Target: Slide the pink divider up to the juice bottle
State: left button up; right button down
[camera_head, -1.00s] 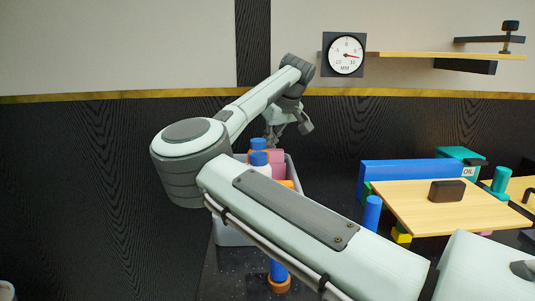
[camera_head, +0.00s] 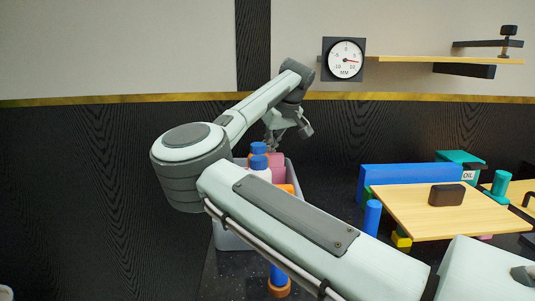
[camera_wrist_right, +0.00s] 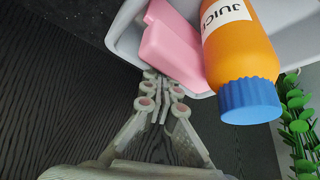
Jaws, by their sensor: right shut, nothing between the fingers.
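The pink divider (camera_wrist_right: 172,48) stands in a grey crate, and in the right wrist view the orange juice bottle (camera_wrist_right: 237,45) with its blue cap partly covers it. I cannot tell whether they touch. In the head view, the pink divider (camera_head: 277,174) shows beside the bottles, and the juice bottle's blue cap (camera_head: 258,147) is behind a white bottle. My right gripper (camera_wrist_right: 160,80) is shut and empty, its fingertips at the divider's near edge by the crate rim. In the head view, my right gripper (camera_head: 272,145) is above the crate's far end. My left gripper is out of view.
The grey crate (camera_head: 232,240) also holds a white, blue-capped bottle (camera_head: 261,172) and an orange item (camera_head: 286,188). My right arm hides much of it. To the right are a wooden board (camera_head: 410,205), a long blue block (camera_head: 400,178) and a blue cylinder (camera_head: 371,217). A dial gauge (camera_head: 344,60) hangs above.

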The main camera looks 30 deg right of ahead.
jog(key=shift+s+f, duration=0.2)
jog(key=shift+f, duration=0.25)
jog(key=shift+s+a, duration=0.1)
jog(key=shift+s, duration=0.05)
jog(key=shift+r, duration=0.1)
jog(key=shift+w+d, duration=0.2)
jog(key=shift+w, duration=0.15)
notch_tip(320, 180, up, 7)
jog(key=p, duration=0.5)
jog(key=shift+w+r, duration=0.15)
dwell(0.6)
